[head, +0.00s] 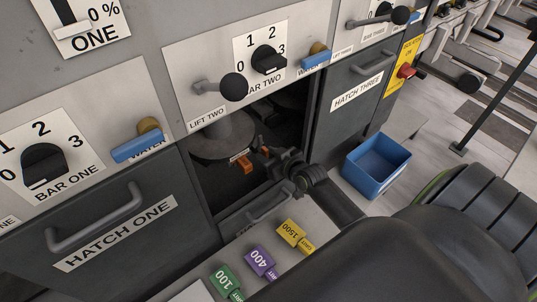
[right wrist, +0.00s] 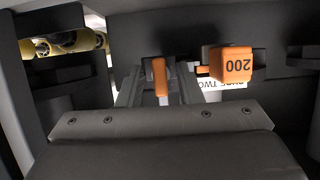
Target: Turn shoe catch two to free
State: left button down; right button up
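The opening of hatch two (head: 205,190) is dark inside, under the LIFT TWO panel. A small orange lever (right wrist: 160,78), seemingly shoe catch two, stands upright in the right wrist view, left of a white label ending in TWO (right wrist: 227,86). My right gripper (head: 262,158) reaches into the opening. In the right wrist view its two grey fingers (right wrist: 160,92) stand apart on either side of the lever, with gaps showing; I cannot tell the depth between them. My left gripper is not in view.
An orange block marked 200 (right wrist: 232,64) is close right of the lever. Green (head: 225,279), purple (head: 260,262) and yellow (head: 294,235) weights lie on the ledge in front. A blue bin (head: 377,165) stands right. Hatch one (head: 110,225) and hatch three (head: 355,95) flank the opening.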

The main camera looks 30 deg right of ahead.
jog(key=shift+s, duration=0.1)
jog(key=v, duration=1.7)
jog(key=shift+s, duration=0.2)
